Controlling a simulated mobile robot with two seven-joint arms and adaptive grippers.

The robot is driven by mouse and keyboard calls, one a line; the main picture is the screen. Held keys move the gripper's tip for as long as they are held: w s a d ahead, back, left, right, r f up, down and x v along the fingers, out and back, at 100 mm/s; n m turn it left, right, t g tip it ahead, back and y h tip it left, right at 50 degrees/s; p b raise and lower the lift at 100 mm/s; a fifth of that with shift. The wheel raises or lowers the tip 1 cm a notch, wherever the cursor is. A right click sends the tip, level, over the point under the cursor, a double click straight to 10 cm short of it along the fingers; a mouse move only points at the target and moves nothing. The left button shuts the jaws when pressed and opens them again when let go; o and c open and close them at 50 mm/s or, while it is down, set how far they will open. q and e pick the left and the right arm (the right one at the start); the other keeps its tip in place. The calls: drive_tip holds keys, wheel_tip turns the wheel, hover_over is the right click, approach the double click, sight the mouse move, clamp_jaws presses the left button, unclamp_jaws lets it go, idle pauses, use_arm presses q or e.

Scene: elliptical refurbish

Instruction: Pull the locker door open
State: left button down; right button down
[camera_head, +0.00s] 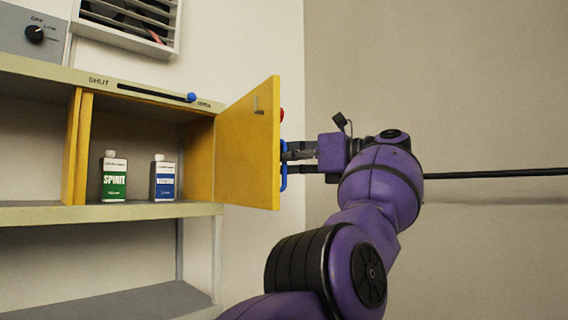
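The yellow locker door (248,145) stands swung wide open, hinged at the right side of the locker compartment (200,155). A blue handle (284,178) shows at the door's outer face, partly hidden by the door edge. My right gripper (292,156) is at this handle, with its dark fingers reaching to it from the right. The door and handle hide the fingertips, so I cannot tell whether they are closed on it. My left gripper is out of view.
A green-labelled bottle (113,178) and a blue-labelled bottle (162,180) stand upright in the open compartment. A slider with a blue knob (191,97) is above, at the right end of its slot. A dial (34,34) and a vent (130,20) are on the wall.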

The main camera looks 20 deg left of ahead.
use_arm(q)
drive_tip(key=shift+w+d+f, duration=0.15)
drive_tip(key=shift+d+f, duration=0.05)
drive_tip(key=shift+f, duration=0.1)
use_arm(e)
drive_tip(key=shift+w+r, duration=0.1)
drive_tip(key=shift+w, duration=0.25)
drive_tip(key=shift+d, duration=0.1)
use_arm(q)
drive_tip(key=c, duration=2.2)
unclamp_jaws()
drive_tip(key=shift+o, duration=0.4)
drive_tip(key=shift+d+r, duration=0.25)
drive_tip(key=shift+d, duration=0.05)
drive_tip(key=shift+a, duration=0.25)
use_arm(e)
drive_tip(key=shift+s+d, duration=0.1)
drive_tip(key=shift+s, duration=0.05)
